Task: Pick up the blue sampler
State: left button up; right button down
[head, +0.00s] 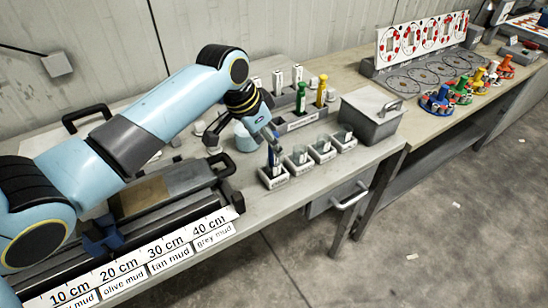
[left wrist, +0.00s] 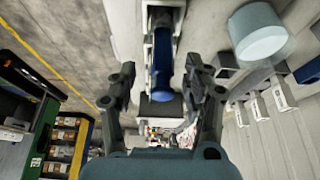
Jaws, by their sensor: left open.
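The blue sampler (head: 273,156) stands upright in a small white labelled holder (head: 274,181) near the bench's front edge. My left gripper (head: 266,133) is just above and behind it in the head view, close to its top. In the left wrist view, the blue sampler (left wrist: 163,62) shows between the two spread fingers of my left gripper (left wrist: 161,74), with a gap on each side. The left gripper is open and holds nothing. The sampler's upper part is partly hidden by the gripper in the head view. My right gripper is in neither view.
Small holders with clear cups (head: 323,147) stand right of the sampler. Behind is a rack with green (head: 301,97) and yellow (head: 321,90) samplers. A grey lidded box (head: 371,117) stands to the right. A labelled core tray (head: 170,250) lies in front, left.

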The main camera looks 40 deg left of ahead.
aim_at(273, 160)
pick_arm(q)
jog(key=x, duration=0.3)
jog(key=shift+w+a+f, duration=0.1)
jog(key=shift+w+f, duration=0.15)
jog(key=c, duration=0.4)
grip_shut()
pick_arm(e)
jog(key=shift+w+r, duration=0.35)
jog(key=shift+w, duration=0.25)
